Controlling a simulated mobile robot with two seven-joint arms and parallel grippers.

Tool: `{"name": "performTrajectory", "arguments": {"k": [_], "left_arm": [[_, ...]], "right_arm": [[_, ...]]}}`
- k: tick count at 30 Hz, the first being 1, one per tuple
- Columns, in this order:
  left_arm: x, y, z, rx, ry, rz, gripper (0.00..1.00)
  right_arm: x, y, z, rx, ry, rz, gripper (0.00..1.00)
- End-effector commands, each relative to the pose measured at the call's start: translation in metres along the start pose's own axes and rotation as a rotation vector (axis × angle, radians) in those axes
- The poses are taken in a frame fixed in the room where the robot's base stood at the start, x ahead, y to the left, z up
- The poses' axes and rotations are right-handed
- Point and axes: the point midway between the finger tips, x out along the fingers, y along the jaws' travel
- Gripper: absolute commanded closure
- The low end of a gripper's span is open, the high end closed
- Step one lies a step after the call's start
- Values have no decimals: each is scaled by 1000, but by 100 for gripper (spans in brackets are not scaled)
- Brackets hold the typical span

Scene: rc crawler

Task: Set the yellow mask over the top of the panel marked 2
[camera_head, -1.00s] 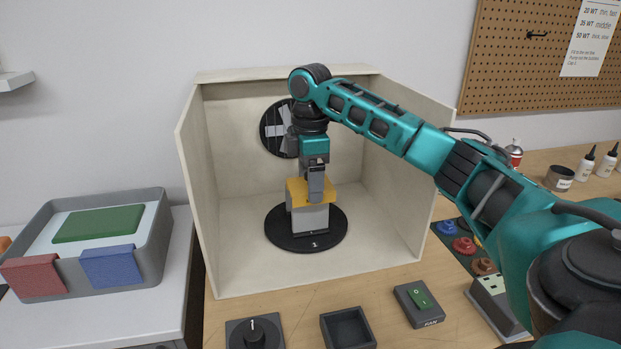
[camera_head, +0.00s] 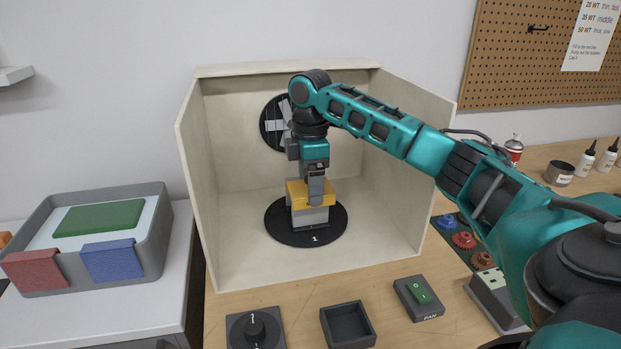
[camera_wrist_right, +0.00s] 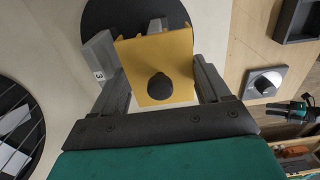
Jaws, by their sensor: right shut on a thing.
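The yellow mask (camera_head: 297,193) is at the top of a light grey block (camera_head: 309,218) on the black turntable (camera_head: 280,226) inside the booth. My right gripper (camera_head: 316,192) reaches down from above and is shut on the mask. The right wrist view shows the mask (camera_wrist_right: 185,62) with a black knob, between the fingers of my right gripper (camera_wrist_right: 163,88). There, a grey face marked 3 (camera_wrist_right: 98,72) shows beside the mask. The turntable's front edge carries a 1. I see no 2 on the block. Whether the mask is fully seated is hidden.
The open-front booth (camera_head: 195,170) has side walls close around the arm and a round vent (camera_head: 270,126) at the back. A dial (camera_head: 255,330), an empty square holder (camera_head: 347,326) and a fan switch (camera_head: 419,297) stand in front. A grey tray (camera_head: 160,235) stands at left.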

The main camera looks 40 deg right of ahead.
Motion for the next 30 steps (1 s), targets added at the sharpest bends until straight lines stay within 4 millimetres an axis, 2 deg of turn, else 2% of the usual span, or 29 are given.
{"name": "performTrajectory", "arguments": {"k": [17, 30], "left_arm": [[0, 0, 0, 0, -1, 0, 57], [-1, 1, 3, -1, -7, 1, 57]], "right_arm": [[3, 0, 0, 0, 0, 0, 53], [15, 0, 0, 0, 0, 1, 53]]}}
